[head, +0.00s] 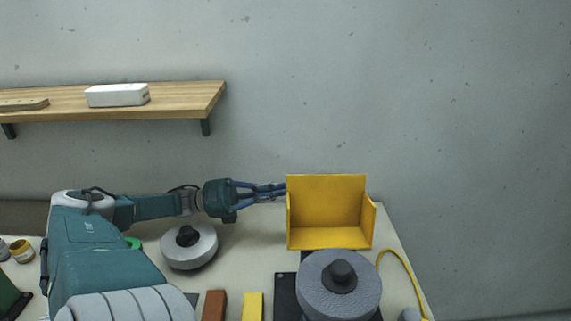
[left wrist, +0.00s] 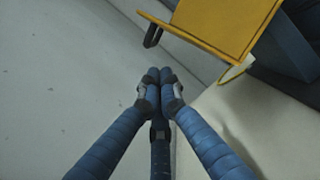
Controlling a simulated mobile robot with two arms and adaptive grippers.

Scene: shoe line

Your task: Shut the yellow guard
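The yellow guard (head: 328,212) stands raised behind a grey round wheel (head: 320,296) with a dark hub, its open side facing me. My left gripper (head: 283,188) reaches in from the left, with its tips beside the guard's upper left edge. The guard (left wrist: 222,25) also shows at the upper right of the left wrist view. There the blue fingers of my left gripper (left wrist: 159,76) are closed together with nothing seen between them. The tips look close to the guard; I cannot tell whether they touch it. My right gripper is not in view.
A second grey disc (head: 189,246) lies on the table below my left arm. A brown block (head: 214,305) and a yellow block (head: 252,306) are at the front. A yellow cable (head: 405,264) runs at the right. A wooden shelf (head: 190,98) holds a white box (head: 117,95).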

